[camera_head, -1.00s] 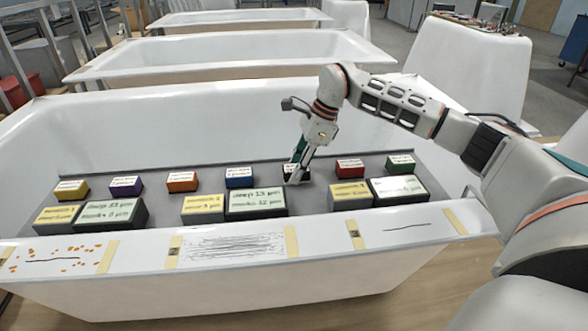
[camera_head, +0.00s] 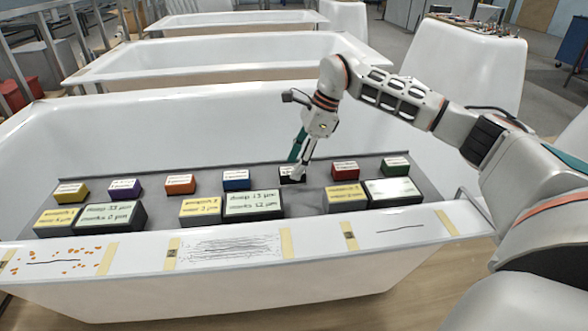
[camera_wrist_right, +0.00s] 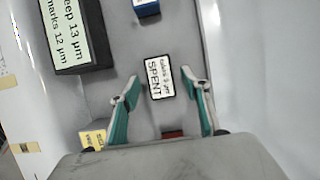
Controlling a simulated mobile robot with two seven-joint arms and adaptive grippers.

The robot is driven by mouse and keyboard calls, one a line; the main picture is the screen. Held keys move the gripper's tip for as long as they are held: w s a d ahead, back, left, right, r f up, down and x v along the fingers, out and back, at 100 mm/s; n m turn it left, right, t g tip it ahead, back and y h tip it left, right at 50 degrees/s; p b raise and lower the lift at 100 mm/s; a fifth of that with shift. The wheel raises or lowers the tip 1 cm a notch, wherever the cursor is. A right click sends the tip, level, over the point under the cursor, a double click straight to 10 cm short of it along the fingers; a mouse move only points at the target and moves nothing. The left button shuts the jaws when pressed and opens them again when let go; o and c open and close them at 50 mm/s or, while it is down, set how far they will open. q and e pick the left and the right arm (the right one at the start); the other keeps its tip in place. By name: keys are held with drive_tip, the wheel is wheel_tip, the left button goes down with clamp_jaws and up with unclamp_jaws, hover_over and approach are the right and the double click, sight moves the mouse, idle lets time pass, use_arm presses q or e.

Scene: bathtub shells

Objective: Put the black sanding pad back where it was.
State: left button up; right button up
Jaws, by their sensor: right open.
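The black sanding pad (camera_head: 291,177), a small block with a white label, sits on the grey tray (camera_head: 310,200) in the tub, in the back row between a blue and a red block. In the right wrist view the pad (camera_wrist_right: 159,77) shows its label reading "SPENT". My right gripper (camera_head: 300,160) is just over the pad, pointing down. In the wrist view its teal fingers (camera_wrist_right: 161,84) are spread, one on each side of the pad, with gaps between. My left gripper is out of view.
The blue block (camera_head: 236,179) is left of the pad and the red block (camera_head: 345,169) right of it. Larger labelled blocks, such as the green-labelled one (camera_head: 254,205), stand in front. The white tub rim (camera_head: 320,238) runs along the near side.

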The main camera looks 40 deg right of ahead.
use_arm(q)
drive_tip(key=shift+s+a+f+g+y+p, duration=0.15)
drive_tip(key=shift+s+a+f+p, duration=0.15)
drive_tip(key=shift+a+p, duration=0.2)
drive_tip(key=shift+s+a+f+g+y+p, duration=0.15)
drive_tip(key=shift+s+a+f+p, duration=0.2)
drive_tip(key=shift+p, duration=0.2)
use_arm(e)
drive_tip(key=v, duration=0.9)
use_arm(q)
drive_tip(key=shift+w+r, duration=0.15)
use_arm(e)
drive_tip(key=shift+s+r, duration=0.1)
